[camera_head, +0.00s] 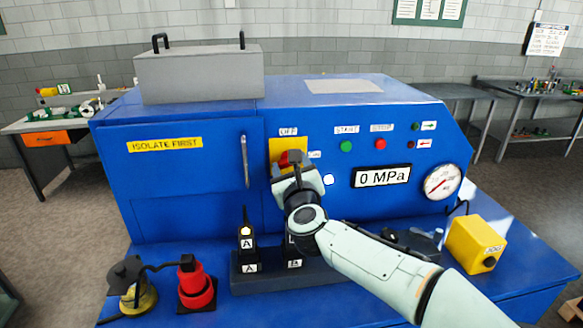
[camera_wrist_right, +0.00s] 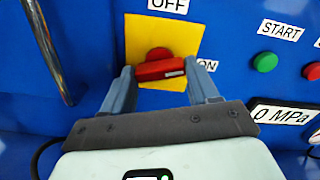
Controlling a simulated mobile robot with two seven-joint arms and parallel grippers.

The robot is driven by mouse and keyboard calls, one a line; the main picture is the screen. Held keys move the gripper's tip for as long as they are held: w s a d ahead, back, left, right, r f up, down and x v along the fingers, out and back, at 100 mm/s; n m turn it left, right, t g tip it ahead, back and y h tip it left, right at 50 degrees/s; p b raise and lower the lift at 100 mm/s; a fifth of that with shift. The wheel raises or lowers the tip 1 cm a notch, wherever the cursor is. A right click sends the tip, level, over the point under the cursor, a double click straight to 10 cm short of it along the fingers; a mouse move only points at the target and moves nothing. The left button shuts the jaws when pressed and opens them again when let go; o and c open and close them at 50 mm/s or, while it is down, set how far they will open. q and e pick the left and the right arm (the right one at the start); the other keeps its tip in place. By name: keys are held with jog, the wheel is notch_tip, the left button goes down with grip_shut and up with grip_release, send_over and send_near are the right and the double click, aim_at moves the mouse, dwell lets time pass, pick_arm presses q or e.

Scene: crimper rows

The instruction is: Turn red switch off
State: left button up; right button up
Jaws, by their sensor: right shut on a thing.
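The red switch (camera_head: 284,158) sits on a yellow plate (camera_head: 275,147) on the blue machine's front, mostly behind my right gripper (camera_head: 294,170) in the head view. In the right wrist view the red switch (camera_wrist_right: 160,69) lies roughly level across the yellow plate (camera_wrist_right: 150,30), its white-marked end toward the ON label (camera_wrist_right: 207,65) at right. The OFF label (camera_wrist_right: 168,5) is above. My right gripper (camera_wrist_right: 160,72) is shut on the red switch, one finger at each end. My left gripper is not in view.
Right of the switch are a green START button (camera_head: 346,146), a red STOP button (camera_head: 380,145), a 0 MPa display (camera_head: 382,176) and a gauge (camera_head: 442,182). A door handle (camera_head: 245,160) is at left. Below stand a dark block (camera_head: 250,268), a red part (camera_head: 196,285) and a yellow box (camera_head: 476,244).

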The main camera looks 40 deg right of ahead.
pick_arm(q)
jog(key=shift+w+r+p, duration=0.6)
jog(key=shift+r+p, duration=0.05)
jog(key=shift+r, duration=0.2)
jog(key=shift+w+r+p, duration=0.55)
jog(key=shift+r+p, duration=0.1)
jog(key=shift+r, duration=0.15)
pick_arm(e)
jog(key=shift+n, duration=7.1)
jog(key=o, duration=1.1)
jog(key=shift+c, duration=0.2)
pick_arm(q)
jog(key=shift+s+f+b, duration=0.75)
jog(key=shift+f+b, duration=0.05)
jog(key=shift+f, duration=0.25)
pick_arm(e)
jog(key=v, duration=1.3)
jog(key=shift+s, duration=0.2)
